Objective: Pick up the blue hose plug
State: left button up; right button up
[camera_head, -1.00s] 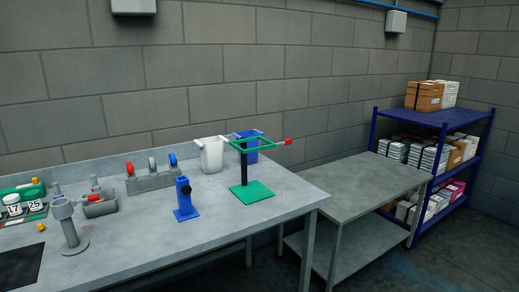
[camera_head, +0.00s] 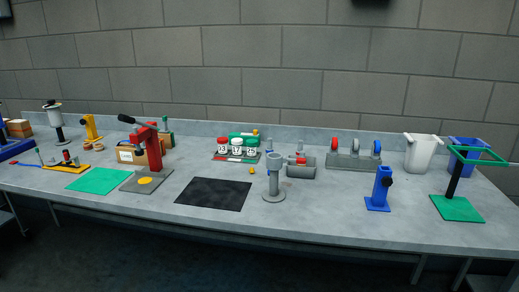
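No part in view can be surely told as the blue hose plug. A small blue piece (camera_head: 268,172) shows partly behind the grey round-based stand (camera_head: 273,188), near a red-ended grey part (camera_head: 300,168). A round blue piece (camera_head: 376,146) stands at the right end of a grey rack (camera_head: 350,162), beside a grey and a red one. Neither of my grippers is in view.
A grey table (camera_head: 330,220) spans the view. A black mat (camera_head: 213,194), a red press (camera_head: 152,155), a green mat (camera_head: 97,180), a white bin (camera_head: 420,153) and a green-topped stand (camera_head: 459,207) are on it. Bare tabletop lies in front of the grey stand.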

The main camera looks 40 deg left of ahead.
aim_at(269, 148)
jog(key=u, duration=1.05)
jog(key=i+l+z, duration=0.25)
jog(key=i+z, duration=0.15)
jog(key=i, duration=0.6)
jog(key=i+j+z, duration=0.1)
jog(key=i+z, duration=0.3)
jog(key=i, duration=0.6)
